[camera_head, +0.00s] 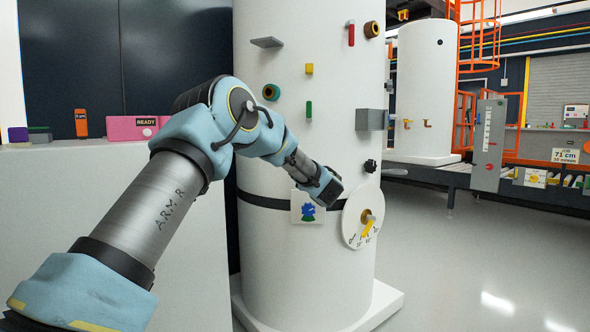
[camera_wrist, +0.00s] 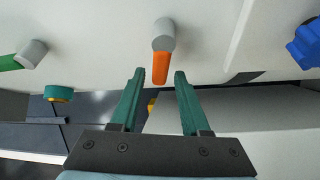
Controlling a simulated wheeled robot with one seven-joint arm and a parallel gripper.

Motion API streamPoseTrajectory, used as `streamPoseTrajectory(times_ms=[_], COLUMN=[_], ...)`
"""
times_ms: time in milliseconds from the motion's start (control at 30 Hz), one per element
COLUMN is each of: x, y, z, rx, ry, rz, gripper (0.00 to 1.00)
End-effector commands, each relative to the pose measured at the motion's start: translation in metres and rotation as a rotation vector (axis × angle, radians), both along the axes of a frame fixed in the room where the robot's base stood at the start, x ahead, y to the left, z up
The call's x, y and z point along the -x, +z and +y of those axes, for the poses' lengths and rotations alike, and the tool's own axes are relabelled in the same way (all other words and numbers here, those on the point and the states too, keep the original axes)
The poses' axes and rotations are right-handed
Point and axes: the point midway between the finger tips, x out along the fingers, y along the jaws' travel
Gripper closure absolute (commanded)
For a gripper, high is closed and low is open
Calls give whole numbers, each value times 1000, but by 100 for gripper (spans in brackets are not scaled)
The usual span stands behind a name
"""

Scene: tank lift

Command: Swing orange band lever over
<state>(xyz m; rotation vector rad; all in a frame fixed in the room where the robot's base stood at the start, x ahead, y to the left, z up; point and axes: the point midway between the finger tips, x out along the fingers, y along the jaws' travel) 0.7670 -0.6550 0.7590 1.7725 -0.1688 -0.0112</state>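In the wrist view an orange lever (camera_wrist: 160,68) hangs from a grey round hub (camera_wrist: 163,36) on the white tank wall. My gripper (camera_wrist: 158,74) is open, with one teal finger on each side of the lever's free end in the picture. Gaps show on both sides; I cannot tell how deep the lever sits between the fingers. In the head view my arm reaches across the white tank (camera_head: 306,150), and its dark end is against the tank's lower part. The orange lever and the fingertips cannot be made out there.
A green lever (camera_wrist: 12,62) and a teal-and-yellow knob (camera_wrist: 59,94) are left in the wrist view; a blue piece (camera_wrist: 304,44) is at right. Open floor lies right.

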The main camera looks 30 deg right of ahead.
Motion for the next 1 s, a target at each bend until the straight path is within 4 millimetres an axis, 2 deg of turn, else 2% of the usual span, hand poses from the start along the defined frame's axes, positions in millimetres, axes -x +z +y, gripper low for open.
streamPoseTrajectory(times_ms=[367, 467, 800, 1000], x=[5, 18, 83, 103], y=[1, 1, -5, -8], z=[0, 1, 9, 12], rx=[-1, 0, -1, 0], ry=[-2, -3, -4, -2], rz=[-1, 1, 1, -1], gripper=[48, 48, 48, 48])
